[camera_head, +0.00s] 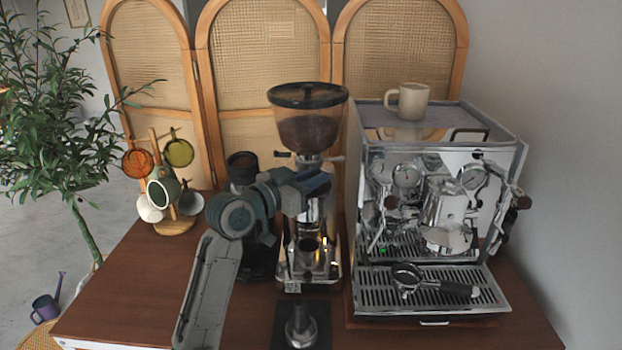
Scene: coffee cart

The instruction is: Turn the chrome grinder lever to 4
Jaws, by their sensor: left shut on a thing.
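The grinder stands mid-table, with a clear hopper of beans (308,130) under a dark lid and a chrome body (325,210). Small stubs stick out on both sides of its collar below the hopper. My left gripper (318,183) comes in from the left and lies across the front of the grinder body, just under the collar. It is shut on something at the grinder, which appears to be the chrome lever. The gripper hides the lever and any dial numbers, so I cannot read its setting. My right gripper is not in view.
An espresso machine (435,165) stands close on the right, a cup (408,101) on top and a portafilter (430,283) on its drip tray. A dark canister (242,168) stands left of the grinder. A tamper (301,325) is in front. A mug tree (174,225) stands left.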

